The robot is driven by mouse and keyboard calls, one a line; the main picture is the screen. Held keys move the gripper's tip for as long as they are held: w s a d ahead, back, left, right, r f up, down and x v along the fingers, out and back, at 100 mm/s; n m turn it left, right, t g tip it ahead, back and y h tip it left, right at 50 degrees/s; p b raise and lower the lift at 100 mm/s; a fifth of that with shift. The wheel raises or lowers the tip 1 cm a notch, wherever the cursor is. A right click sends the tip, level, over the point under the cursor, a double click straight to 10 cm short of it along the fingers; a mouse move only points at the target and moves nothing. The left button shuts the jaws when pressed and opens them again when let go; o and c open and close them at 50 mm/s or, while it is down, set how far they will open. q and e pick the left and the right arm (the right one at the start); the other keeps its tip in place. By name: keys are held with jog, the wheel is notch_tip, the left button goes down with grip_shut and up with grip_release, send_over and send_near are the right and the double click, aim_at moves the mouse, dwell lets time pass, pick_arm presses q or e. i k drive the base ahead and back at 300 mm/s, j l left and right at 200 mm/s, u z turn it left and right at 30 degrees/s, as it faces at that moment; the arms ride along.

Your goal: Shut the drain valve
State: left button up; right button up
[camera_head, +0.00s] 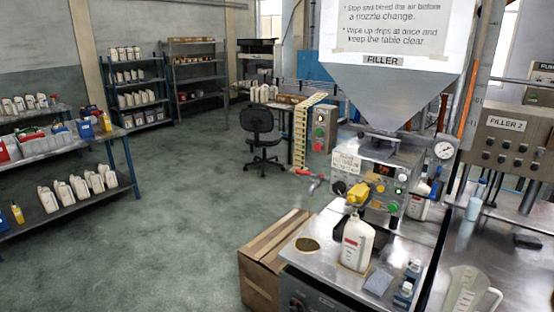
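The filler (385,175) stands at right, a steel hopper over a control box with lit buttons and a red display. A small tap with a red lever (302,172) sticks out at the box's left side; it may be the drain valve, but no label on it is readable. The lever points left, roughly level; I cannot tell whether the valve is open. A yellow part (358,193) sits at the filler's front, above a white bottle (357,243) with a red-and-white label. The bottle stands upright on the steel table. Neither of my grippers is in view.
The floor (190,210) at left is largely clear, with a chair (262,135) farther back.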

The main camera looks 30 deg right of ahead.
aim_at(317, 175)
jog(key=i+z, duration=0.25)
jog(key=i, duration=0.2)
jog(key=i+j+z, duration=0.2)
jog(key=i, duration=0.25)
jog(key=i+j+z, duration=0.25)
jog(key=i, duration=0.2)
jog(key=i+j+z, duration=0.15)
jog(key=z, duration=0.2)
jog(key=i+j+z, duration=0.25)
jog(key=z, duration=0.15)
jog(key=i+j+z, duration=0.35)
jog(key=k+l, duration=0.05)
jog(key=k, duration=0.05)
